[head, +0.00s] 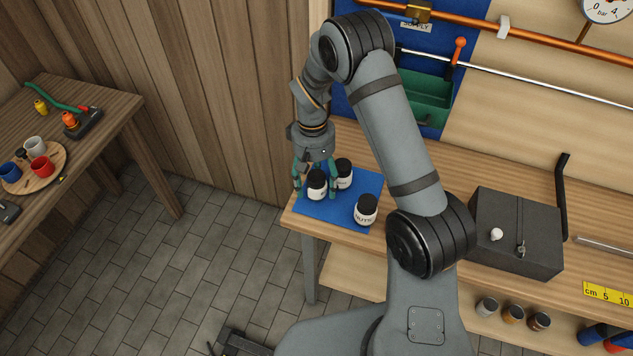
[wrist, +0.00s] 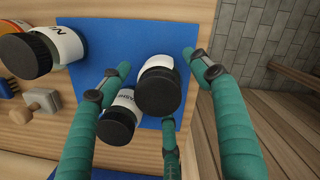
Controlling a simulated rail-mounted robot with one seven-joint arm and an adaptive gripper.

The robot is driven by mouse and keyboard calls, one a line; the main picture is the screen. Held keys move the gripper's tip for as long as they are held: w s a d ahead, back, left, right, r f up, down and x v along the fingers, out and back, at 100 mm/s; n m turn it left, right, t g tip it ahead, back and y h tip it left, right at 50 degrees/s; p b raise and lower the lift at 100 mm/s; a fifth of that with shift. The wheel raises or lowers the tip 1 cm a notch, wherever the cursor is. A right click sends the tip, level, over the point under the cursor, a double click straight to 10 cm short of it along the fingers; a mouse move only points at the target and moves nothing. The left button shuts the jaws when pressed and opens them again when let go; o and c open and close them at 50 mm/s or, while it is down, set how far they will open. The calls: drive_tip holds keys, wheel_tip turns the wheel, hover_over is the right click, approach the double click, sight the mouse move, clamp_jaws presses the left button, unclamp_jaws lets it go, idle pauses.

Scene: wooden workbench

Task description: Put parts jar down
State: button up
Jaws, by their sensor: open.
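Three white jars with black lids are on the blue mat (head: 340,208) at the left end of the workbench. My gripper (head: 314,181) is open, its teal fingers around the leftmost jar (head: 317,187). In the wrist view that jar (wrist: 158,78) is between the spread fingers (wrist: 157,62), with gaps visible at its sides; it appears to stand on the mat. A second jar (head: 343,176) stands close behind it, its label partly readable as "WASHE" in the wrist view (wrist: 122,108). The third jar (head: 366,211), labelled "NUTS", stands apart at the mat's front right corner.
A dark grey box (head: 515,235) stands on the bench to the right, past my arm. A green bin (head: 425,98) is at the blue back panel. The bench's left edge is close to the mat. Several small jars (head: 513,313) are on the lower shelf.

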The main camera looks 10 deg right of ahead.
drive_tip(key=shift+r, duration=0.1)
drive_tip(key=r, duration=0.4)
drive_tip(key=w+r, duration=0.1)
drive_tip(key=r, duration=0.7)
drive_tip(key=shift+w+a, duration=0.1)
drive_tip(key=shift+w, duration=0.1)
